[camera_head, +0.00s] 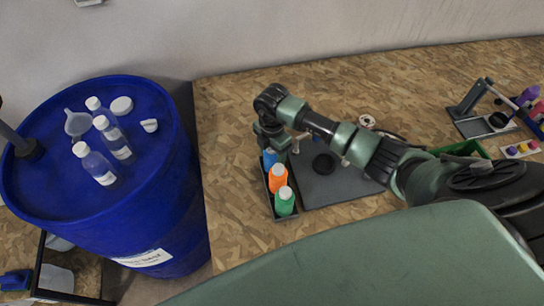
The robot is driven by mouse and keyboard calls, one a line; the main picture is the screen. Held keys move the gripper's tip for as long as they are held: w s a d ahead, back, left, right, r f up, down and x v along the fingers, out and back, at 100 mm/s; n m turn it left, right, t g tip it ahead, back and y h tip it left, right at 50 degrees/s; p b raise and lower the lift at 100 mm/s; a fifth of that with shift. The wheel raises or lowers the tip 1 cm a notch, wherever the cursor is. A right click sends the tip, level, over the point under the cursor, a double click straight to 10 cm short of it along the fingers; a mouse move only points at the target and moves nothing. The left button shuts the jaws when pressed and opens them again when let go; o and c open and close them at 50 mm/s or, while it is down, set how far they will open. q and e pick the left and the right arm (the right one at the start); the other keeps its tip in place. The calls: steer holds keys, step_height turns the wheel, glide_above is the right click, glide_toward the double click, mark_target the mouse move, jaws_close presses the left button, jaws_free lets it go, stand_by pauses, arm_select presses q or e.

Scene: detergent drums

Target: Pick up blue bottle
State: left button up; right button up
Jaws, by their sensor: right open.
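The blue bottle (270,160) stands upright at the far end of a narrow dark tray (293,209) on the wooden table. My right gripper (270,146) is directly over it, pointing down, and hides its top. The gripper is open; whether its fingers are around the bottle or just above it I cannot tell. An orange bottle (278,178) and a green bottle (285,201) stand in the same tray, nearer to me. My left gripper is not in view.
A grey mat (340,186) with a black round piece lies right of the tray. A blue drum (180,220) at left carries several clear bottles (95,164). A grey stand (470,105) and small coloured items are at far right. The table's left part is clear.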

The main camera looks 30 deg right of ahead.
jaws_close()
steer(key=shift+r, duration=0.1)
